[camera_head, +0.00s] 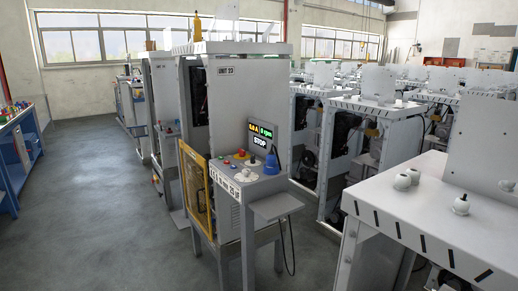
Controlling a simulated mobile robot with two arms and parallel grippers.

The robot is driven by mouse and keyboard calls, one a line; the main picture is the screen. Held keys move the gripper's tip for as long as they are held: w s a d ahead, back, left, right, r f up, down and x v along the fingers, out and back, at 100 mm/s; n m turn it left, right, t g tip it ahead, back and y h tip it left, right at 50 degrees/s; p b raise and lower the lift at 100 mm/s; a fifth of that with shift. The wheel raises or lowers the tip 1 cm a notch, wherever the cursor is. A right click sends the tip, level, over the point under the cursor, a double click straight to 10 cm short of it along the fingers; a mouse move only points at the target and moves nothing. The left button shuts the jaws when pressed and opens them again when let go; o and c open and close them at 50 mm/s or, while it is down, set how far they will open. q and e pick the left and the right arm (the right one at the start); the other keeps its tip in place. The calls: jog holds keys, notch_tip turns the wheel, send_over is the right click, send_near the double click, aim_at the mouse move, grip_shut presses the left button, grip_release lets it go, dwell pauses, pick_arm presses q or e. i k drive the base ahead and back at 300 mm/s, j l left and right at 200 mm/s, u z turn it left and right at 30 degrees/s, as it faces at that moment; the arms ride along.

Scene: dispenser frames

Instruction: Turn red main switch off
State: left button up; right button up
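A grey dispenser unit labelled "UNIT 23" (227,71) stands in the middle of the view. Its sloped control panel (226,177) holds several small controls. A red control with some yellow around it (241,154) sits near the panel's back edge, and another small red control (226,161) sits left of it. Both are too small to tell which is the main switch or how it is turned. A screen (263,138) above the panel reads "STOP" with small figures over it. Neither of my grippers is in view.
A blue rounded object (271,164) sits at the panel's right end, above a grey side shelf (276,207). More grey units (375,110) crowd the right, and a white-topped one (420,205) is close. A blue bench (14,150) stands far left. Grey floor (95,210) is free left of the unit.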

aim_at(242, 153)
jog(key=i+j+z, duration=0.25)
jog(key=z, duration=0.2)
jog(key=i+j+z, duration=0.15)
jog(key=j+z, duration=0.25)
